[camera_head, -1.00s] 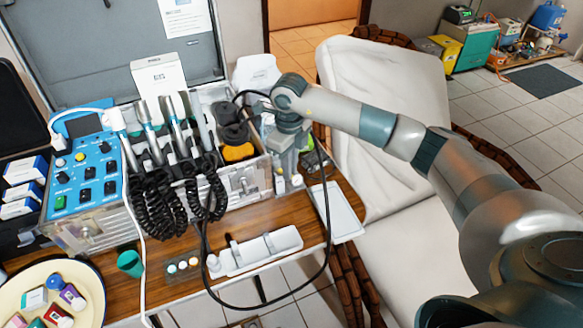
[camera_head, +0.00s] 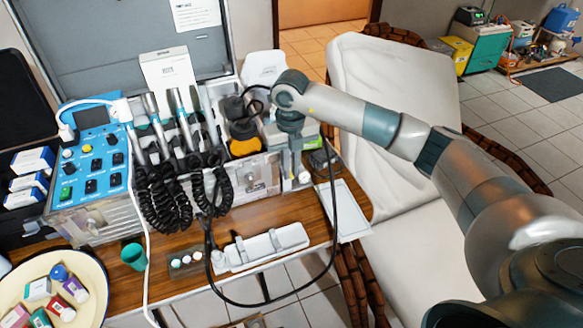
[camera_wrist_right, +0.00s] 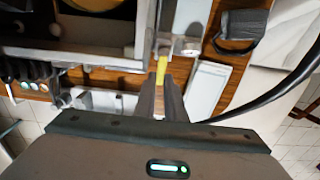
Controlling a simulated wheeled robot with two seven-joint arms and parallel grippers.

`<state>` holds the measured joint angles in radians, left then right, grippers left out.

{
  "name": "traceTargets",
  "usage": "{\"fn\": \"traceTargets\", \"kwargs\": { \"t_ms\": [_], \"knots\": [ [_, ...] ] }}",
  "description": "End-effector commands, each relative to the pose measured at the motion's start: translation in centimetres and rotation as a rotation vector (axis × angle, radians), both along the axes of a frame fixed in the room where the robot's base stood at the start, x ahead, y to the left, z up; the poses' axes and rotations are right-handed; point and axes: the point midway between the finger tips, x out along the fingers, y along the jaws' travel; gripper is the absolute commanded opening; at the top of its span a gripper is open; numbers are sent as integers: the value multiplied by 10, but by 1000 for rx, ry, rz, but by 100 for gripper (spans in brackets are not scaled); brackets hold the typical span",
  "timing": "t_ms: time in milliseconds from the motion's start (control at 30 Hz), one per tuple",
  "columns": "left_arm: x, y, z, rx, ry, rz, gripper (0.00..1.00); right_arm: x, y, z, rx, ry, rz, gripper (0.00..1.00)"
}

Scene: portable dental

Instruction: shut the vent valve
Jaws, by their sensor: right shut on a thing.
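My right gripper (camera_head: 294,168) points down at the right end of the open dental case (camera_head: 245,180). In the right wrist view its two fingers (camera_wrist_right: 163,92) are close together, shut on a small yellow piece (camera_wrist_right: 162,70), which looks like the vent valve's lever. The piece sticks out past the fingertips, beside the case's metal edge. In the head view my gripper hides the valve, so its turn angle cannot be told. My left gripper is not in view.
A black hose (camera_head: 335,215) loops from my right wrist area over the wooden table. A white tray (camera_head: 345,212) lies right of the case. A white holder (camera_head: 262,248), a green cup (camera_head: 133,257) and coiled handpiece cords (camera_head: 165,195) are in front.

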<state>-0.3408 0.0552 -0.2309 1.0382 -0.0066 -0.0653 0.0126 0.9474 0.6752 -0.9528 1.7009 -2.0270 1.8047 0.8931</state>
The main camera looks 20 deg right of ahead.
Motion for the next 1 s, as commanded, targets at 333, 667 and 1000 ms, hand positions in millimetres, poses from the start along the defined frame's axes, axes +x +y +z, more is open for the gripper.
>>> {"fn": "traceTargets", "kwargs": {
  "t_ms": [333,667,1000],
  "knots": [
    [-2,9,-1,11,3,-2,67,2,0,2,2,-6,-3,27],
    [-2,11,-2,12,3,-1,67,1,0,1,1,-3,-1,29],
    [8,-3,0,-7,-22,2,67,2,0,24,2,-5,0,29]
  ]
}}
